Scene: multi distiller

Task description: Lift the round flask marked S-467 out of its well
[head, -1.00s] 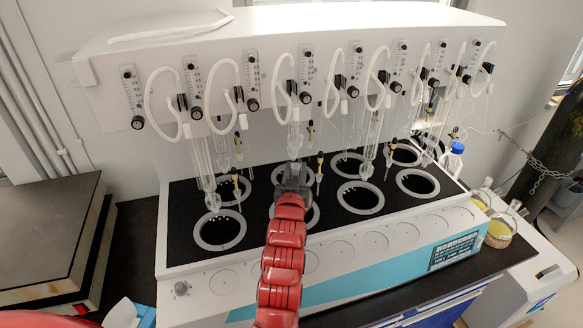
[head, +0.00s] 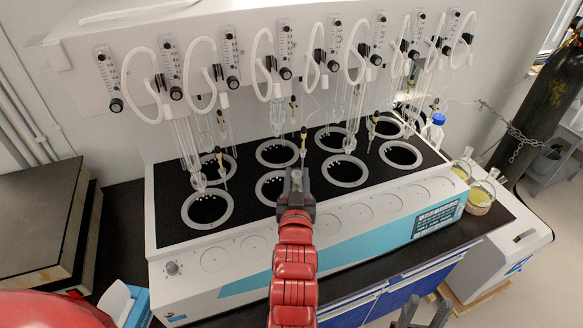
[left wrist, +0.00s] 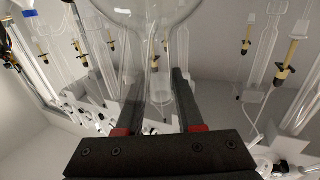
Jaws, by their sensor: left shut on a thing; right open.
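My right gripper (head: 425,312) shows at the bottom edge, open and empty, clear of the bench.
The white distiller (head: 240,255) has two rows of ringed wells in a black top. Glass tubes (head: 188,150) and white hoses hang above them. Flasks of yellow liquid (head: 481,193) and a blue-capped bottle (head: 433,131) stand at the right. A hotplate (head: 40,215) is at the left.

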